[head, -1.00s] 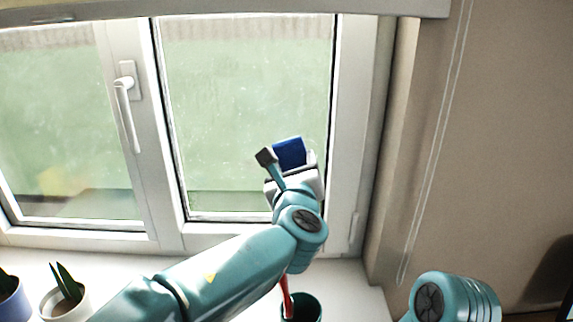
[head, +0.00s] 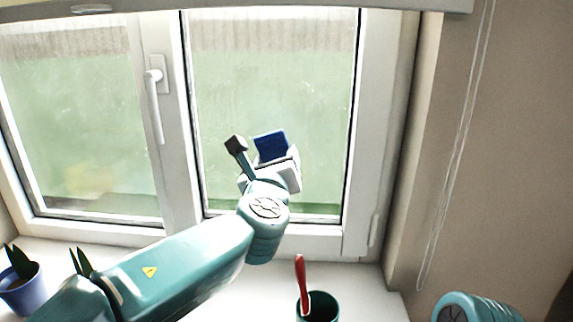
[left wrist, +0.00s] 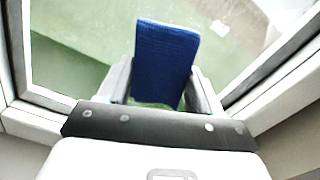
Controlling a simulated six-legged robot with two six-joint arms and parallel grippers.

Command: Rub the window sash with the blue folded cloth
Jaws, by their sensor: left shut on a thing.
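The blue folded cloth (head: 271,146) is in my left gripper (head: 262,158), in front of the right window sash (head: 355,130). In the left wrist view the cloth (left wrist: 165,60) stands up between the two fingers of the left gripper (left wrist: 165,85), with the glass behind it. The gripper is shut on the cloth. I cannot tell whether the cloth touches the glass. My right gripper is not in view; only a teal part of my right arm shows at the lower right of the head view.
A dark green pot (head: 322,308) with a red-handled thing (head: 301,285) stands on the white sill (head: 225,292). A blue plant pot (head: 22,291) is at the far left. The white window handle (head: 155,105) sticks out left of the sash. A cord (head: 455,150) hangs at the right.

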